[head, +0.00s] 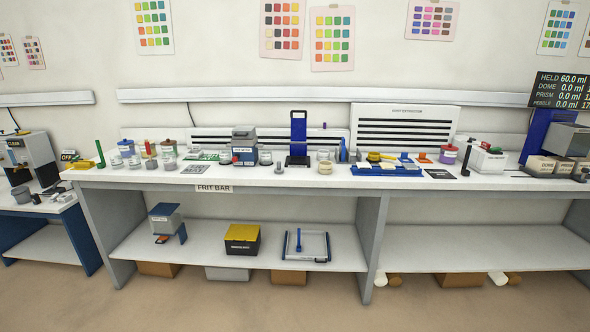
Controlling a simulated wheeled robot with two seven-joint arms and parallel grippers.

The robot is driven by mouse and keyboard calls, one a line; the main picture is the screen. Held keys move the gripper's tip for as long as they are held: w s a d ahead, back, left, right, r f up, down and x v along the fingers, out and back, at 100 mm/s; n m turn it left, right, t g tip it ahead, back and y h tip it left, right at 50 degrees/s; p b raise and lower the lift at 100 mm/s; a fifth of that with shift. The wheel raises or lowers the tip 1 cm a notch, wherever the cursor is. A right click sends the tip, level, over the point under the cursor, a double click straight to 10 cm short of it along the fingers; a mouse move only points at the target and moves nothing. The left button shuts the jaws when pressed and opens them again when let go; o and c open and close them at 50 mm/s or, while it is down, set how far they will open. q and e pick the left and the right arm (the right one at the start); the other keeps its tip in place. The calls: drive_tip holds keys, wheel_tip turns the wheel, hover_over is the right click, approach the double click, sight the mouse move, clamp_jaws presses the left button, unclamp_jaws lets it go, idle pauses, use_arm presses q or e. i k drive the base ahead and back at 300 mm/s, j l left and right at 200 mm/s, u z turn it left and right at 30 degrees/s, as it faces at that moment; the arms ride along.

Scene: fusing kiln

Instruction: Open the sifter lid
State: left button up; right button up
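I cannot surely tell which thing is the sifter, because the items on the long white bench (225,180) are small and their labels are unreadable. A yellow round item with a short handle (374,156) sits at the blue rack (375,171), right of centre. A dark blue and grey box with a white label (243,151) stands left of centre. A pale round stacked item (325,167) is near the bench's front edge. No open lid can be made out. Neither of my grippers is in view.
Several jars (168,161) crowd the bench's left part. A tall blue stand (298,138) and a white slotted extractor panel (405,127) are behind. The shelf below holds a yellow-lidded black box (242,239) and a tray (306,246). The lower right shelf (470,261) is clear.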

sight(250, 132)
drive_tip(key=i+l+z, duration=0.1)
drive_tip(key=i+z, duration=0.2)
drive_tip(key=i, duration=1.1)
